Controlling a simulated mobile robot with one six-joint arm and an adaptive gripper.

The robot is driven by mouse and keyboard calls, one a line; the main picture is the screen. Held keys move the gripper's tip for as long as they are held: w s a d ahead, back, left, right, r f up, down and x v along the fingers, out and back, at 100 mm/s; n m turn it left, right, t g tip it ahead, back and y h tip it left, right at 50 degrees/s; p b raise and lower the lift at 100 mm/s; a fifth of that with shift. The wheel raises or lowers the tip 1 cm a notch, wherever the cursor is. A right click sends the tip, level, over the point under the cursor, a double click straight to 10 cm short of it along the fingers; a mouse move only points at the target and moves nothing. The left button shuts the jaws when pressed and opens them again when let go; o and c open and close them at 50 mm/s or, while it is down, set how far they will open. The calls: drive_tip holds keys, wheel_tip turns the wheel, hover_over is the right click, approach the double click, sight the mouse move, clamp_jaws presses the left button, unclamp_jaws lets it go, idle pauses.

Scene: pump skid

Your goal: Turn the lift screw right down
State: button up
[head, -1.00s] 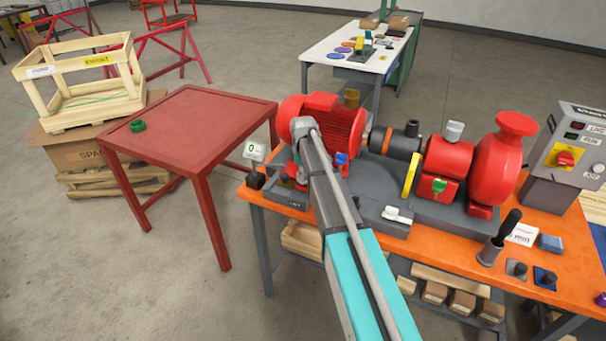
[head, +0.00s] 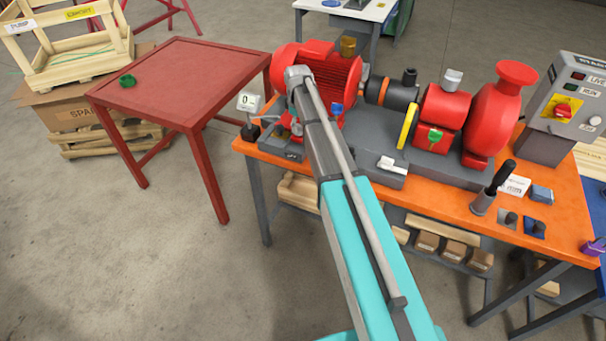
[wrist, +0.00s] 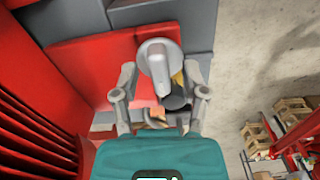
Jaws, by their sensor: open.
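In the wrist view, a grey knob with a raised bar across its top (wrist: 160,62), which looks like the lift screw, stands in front of my gripper (wrist: 160,84). The two grey fingers are spread open, one on each side of the knob. I cannot tell whether either touches it. A dark round part and some brass-coloured metal show partly below the knob.
The motor's red fins (wrist: 30,115) rise close on the left in the wrist view. The orange bench (head: 440,195) carries a red pump (head: 490,110), a grey control box (head: 565,105) and a dark-handled tool (head: 492,190). A red table (head: 185,85) stands left; floor lies between.

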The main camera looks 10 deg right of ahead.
sight(298, 124)
drive_tip(key=m, duration=0.6)
drive_tip(key=shift+m, duration=0.4)
drive_tip(key=m, duration=0.6)
drive_tip(key=shift+m, duration=0.4)
wheel_tip(298, 124, up, 14)
drive_tip(key=p, duration=1.4)
drive_tip(key=s+f+n+b, duration=0.1)
drive_tip(key=s+f+b, duration=0.1)
drive_tip(key=s, duration=0.7)
drive_tip(key=s+f+n+b, duration=0.1)
drive_tip(key=s+f+b, duration=0.2)
drive_tip(key=s, duration=0.7)
drive_tip(key=s+f+n+b, duration=0.2)
drive_tip(key=s+f+b, duration=0.1)
drive_tip(key=s, duration=0.7)
drive_tip(key=shift+f, duration=0.25)
